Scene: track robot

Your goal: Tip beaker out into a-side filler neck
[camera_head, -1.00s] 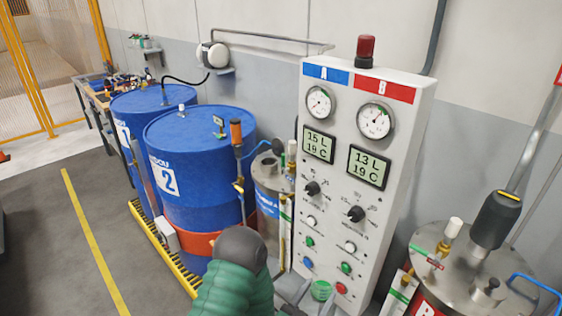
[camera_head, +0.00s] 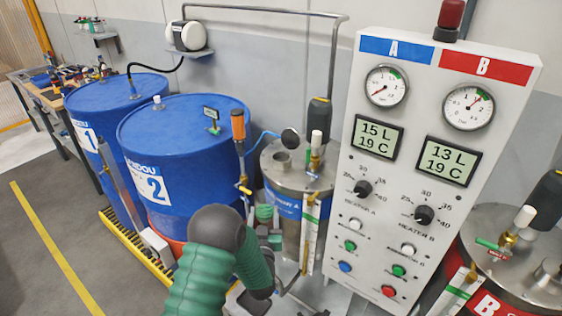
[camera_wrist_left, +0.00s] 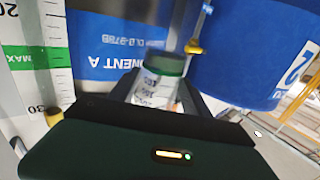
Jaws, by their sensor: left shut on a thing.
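In the left wrist view the beaker (camera_wrist_left: 158,85) shows as clear, with printed marks and a green band. My left gripper (camera_head: 268,230) is shut on it, and its fingers (camera_wrist_left: 155,95) flank the beaker in the wrist view. The beaker's contents cannot be made out. The a-side filler neck (camera_head: 283,158) is a short open metal stub on the lid of tank A (camera_head: 298,180). It lies above and behind the beaker in the picture, apart from it. My right gripper is not in view.
The control panel (camera_head: 432,150) stands right of tank A. Blue drum 2 (camera_head: 180,140) stands left. A sight gauge (camera_head: 310,235) with a brass valve stands at the tank's front. A black-capped fitting (camera_head: 319,112) rises behind the lid. Tank B (camera_head: 500,235) is at the lower right.

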